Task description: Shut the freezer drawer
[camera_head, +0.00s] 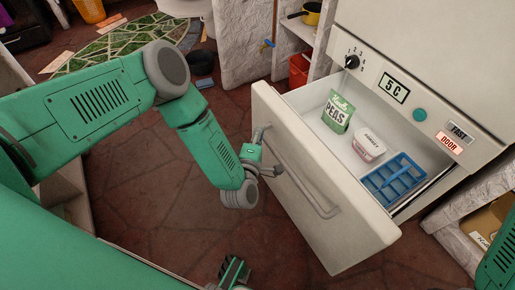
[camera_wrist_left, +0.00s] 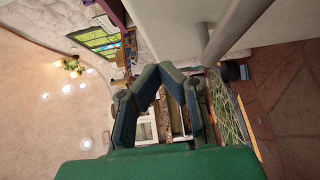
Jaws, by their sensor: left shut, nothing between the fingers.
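The white freezer drawer (camera_head: 318,190) stands pulled out of the freezer, its front panel tilted in the head view. Inside lie a green peas bag (camera_head: 338,112), a white tub (camera_head: 369,146) and a blue ice tray (camera_head: 394,180). A grey bar handle (camera_head: 305,189) runs along the front. My left gripper (camera_head: 277,171) is shut and empty at the handle's upper left end; I cannot tell whether it touches. The left wrist view shows its fingertips together (camera_wrist_left: 168,68), with the handle bar (camera_wrist_left: 232,28) close by.
The freezer's panel has a dial (camera_head: 352,62), a 5C display (camera_head: 394,88) and a lit DOOR label (camera_head: 449,143). A cardboard box (camera_head: 485,225) sits in a stone shelf at right. A red bin (camera_head: 299,70) stands left of the freezer.

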